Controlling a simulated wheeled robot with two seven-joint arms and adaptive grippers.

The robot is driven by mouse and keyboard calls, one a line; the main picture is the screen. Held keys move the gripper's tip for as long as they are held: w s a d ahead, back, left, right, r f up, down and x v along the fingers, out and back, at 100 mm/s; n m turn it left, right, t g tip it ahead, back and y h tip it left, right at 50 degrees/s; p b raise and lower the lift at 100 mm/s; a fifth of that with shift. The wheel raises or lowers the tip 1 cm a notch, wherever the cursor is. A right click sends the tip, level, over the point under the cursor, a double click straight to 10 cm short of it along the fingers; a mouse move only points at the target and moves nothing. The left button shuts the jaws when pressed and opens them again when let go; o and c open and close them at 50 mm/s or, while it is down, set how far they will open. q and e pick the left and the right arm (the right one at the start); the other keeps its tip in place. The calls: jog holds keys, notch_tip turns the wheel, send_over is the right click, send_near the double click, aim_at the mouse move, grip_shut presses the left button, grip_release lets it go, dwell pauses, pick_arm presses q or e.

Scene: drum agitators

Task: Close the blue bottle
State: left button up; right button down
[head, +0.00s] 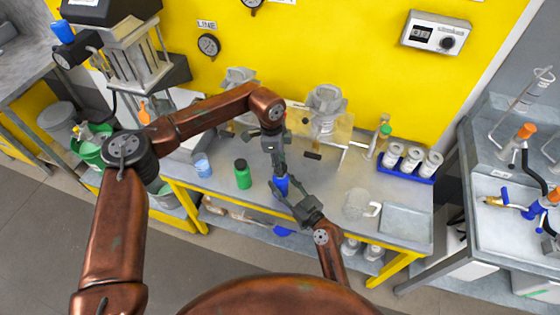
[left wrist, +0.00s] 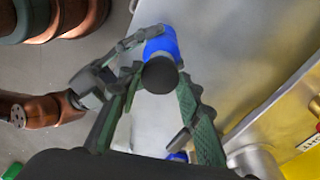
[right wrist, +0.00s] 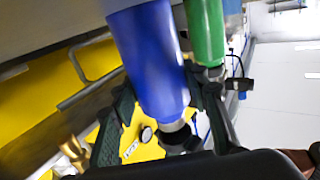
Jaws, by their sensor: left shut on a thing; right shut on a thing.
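The blue bottle (head: 281,186) is at the front middle of the bench, below my left gripper. My right gripper (head: 292,194) comes from the lower right and is shut on the bottle's body. My left gripper (head: 279,168) comes down from above, shut at the bottle's top. In the left wrist view the dark round cap (left wrist: 160,75) lies between the left fingers, in line with the blue body (left wrist: 165,42). In the right wrist view the blue body (right wrist: 150,60) spans the right fingers, with the dark cap (right wrist: 178,138) at its end. I cannot tell whether the cap is fully seated.
A green bottle (head: 242,174) stands left of the blue bottle on the bench. A clear beaker (head: 356,204) and a grey tray (head: 406,222) are to the right. A blue rack (head: 408,169) of white jars stands behind them.

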dwell(0.5)
pick_arm(q)
jog(key=shift+f, duration=0.9)
jog(key=shift+f, duration=0.6)
